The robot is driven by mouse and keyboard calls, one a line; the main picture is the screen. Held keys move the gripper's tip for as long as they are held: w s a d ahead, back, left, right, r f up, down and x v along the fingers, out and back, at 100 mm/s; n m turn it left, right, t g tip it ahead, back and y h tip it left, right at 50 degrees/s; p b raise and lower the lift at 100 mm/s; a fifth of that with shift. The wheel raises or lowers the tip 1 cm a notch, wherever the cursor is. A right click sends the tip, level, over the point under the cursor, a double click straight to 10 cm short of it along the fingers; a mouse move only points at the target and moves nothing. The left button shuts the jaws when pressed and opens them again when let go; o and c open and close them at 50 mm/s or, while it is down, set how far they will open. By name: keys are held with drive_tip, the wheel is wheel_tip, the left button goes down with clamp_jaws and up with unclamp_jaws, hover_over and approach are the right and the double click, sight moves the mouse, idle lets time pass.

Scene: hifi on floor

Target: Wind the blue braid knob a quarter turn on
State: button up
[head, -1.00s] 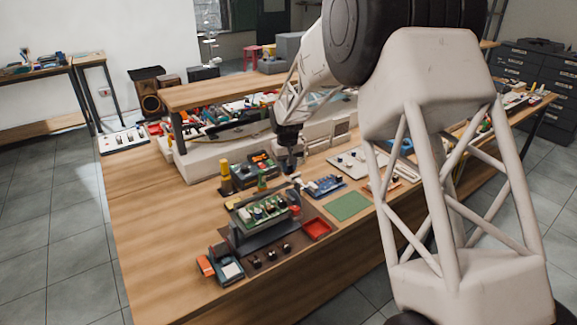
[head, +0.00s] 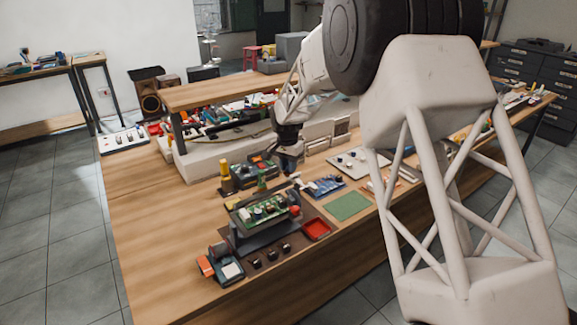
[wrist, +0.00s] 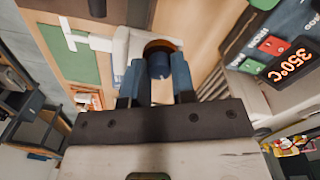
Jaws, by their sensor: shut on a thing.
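The blue braid knob (wrist: 158,66) is a short dark blue cylinder in the upper middle of the wrist view. It stands in front of a copper-brown ring in a white holder (wrist: 132,44). My gripper (wrist: 156,84) has one finger on each side of the knob and is shut on it. The fingers hide parts of the knob's sides. In the head view my gripper (head: 289,166) points down behind the circuit board holder, and the knob is too small to make out.
A soldering station (wrist: 285,65) with a lit 350°C display stands close on the right in the wrist view. A green mat (head: 348,206), a red tray (head: 317,229) and a circuit board in a holder (head: 262,211) lie nearby.

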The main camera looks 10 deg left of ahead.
drive_tip(key=m, duration=0.6)
drive_tip(key=shift+m, duration=0.4)
drive_tip(key=o, duration=0.9)
drive_tip(key=shift+r, duration=0.1)
drive_tip(key=shift+w+a+r, duration=0.1)
drive_tip(key=shift+r, duration=1.85)
drive_tip(key=shift+w+r, duration=0.1)
drive_tip(key=shift+r, duration=1.85)
drive_tip(key=shift+r, duration=0.1)
